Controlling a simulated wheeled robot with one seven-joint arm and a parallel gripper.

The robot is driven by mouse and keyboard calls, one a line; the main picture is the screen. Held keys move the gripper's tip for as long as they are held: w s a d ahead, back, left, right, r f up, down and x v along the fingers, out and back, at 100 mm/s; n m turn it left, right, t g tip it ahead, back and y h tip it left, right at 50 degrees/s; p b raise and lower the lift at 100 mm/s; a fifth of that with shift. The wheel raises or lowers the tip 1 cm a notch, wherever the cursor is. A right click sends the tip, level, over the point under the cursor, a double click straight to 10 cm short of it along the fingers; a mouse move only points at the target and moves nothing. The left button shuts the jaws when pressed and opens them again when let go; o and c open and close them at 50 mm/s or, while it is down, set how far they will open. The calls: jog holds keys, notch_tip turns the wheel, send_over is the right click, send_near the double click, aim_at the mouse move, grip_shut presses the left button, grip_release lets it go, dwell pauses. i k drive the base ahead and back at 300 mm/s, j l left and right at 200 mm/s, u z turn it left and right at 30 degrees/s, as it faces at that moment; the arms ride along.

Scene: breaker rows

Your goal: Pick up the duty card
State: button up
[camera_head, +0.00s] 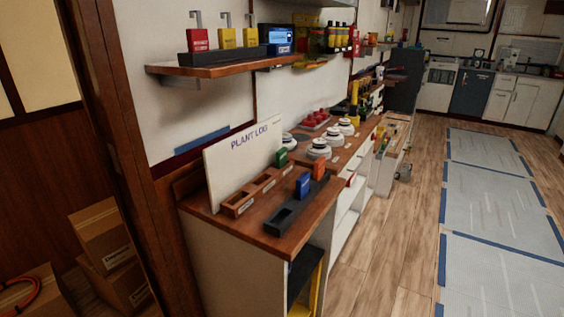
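I cannot pick out a thing clearly marked as the duty card. On the near wooden counter (262,240), a black tray (285,217) has a small upright blue piece (303,185) at its far part, with an orange piece (319,169) by its far end. A brown slotted holder (240,204) lies along the white PLANT LOG board (225,170), with a green piece (281,157) at its far end. Any writing on these pieces is too small to read. My gripper is not in view.
A wall shelf (210,70) above holds red and yellow padlocks (198,38) and a blue device (275,39). White round detectors (318,149) stand farther along the counter. Cardboard boxes (103,235) are at lower left. Wooden floor (375,250) right of the counter is clear.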

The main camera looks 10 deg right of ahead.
aim_at(281, 155)
jog(key=i+l, duration=0.6)
jog(key=l, duration=0.2)
jog(key=i+l+u, duration=0.2)
jog(key=i+l, duration=0.2)
jog(key=l, duration=0.2)
jog(key=i+l+u, duration=0.1)
jog(key=l, duration=0.25)
jog(key=i+l, duration=0.25)
jog(key=i+l+u, duration=0.15)
jog(key=l, duration=0.3)
jog(key=u, duration=1.5)
jog(key=i+l, duration=0.05)
